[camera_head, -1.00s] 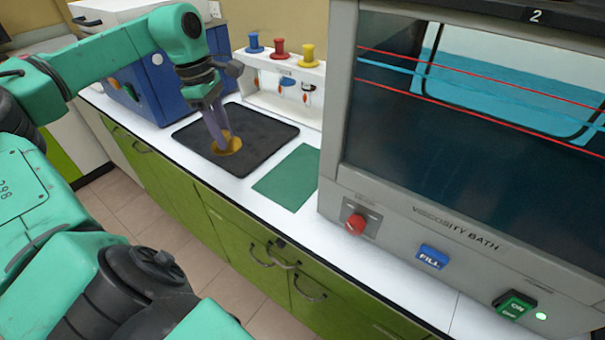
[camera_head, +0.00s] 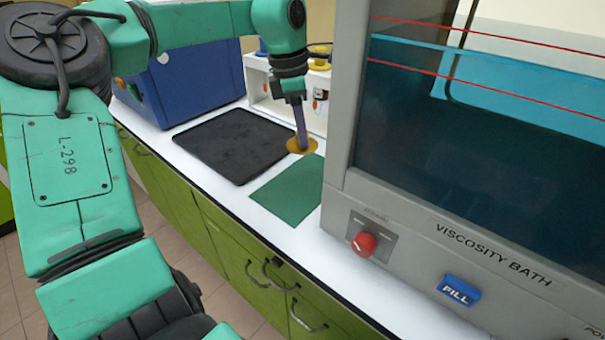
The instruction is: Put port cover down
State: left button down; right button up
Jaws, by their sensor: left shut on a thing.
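The port cover is a small yellow disc (camera_head: 294,147) at the tip of my left gripper (camera_head: 300,138). The gripper points down and is shut on the cover. In the picture they are at the far edge of the green mat (camera_head: 288,192), to the right of the black mat. I cannot tell whether the cover touches the counter or is a little above it. My right gripper is not in view.
A black mat (camera_head: 225,150) lies left of the green mat. The viscosity bath (camera_head: 400,190) stands close on the right. A white rack (camera_head: 257,85) with coloured-top items is behind my left gripper. A blue box (camera_head: 195,85) stands at the back left. The green mat is bare.

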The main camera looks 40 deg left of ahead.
pick_arm(q)
notch_tip(320, 180, down, 10)
jog(key=shift+w, duration=0.15)
jog(key=shift+f, duration=0.1)
jog(key=c, duration=0.6)
grip_release()
jog(key=r, duration=0.4)
jog(key=s+r, duration=0.1)
jog(key=r, duration=0.3)
jog(key=a+r, duration=0.1)
jog(key=r, duration=0.3)
jog(key=shift+s+r, duration=0.1)
jog(key=shift+s, duration=0.1)
jog(key=shift+a, duration=0.1)
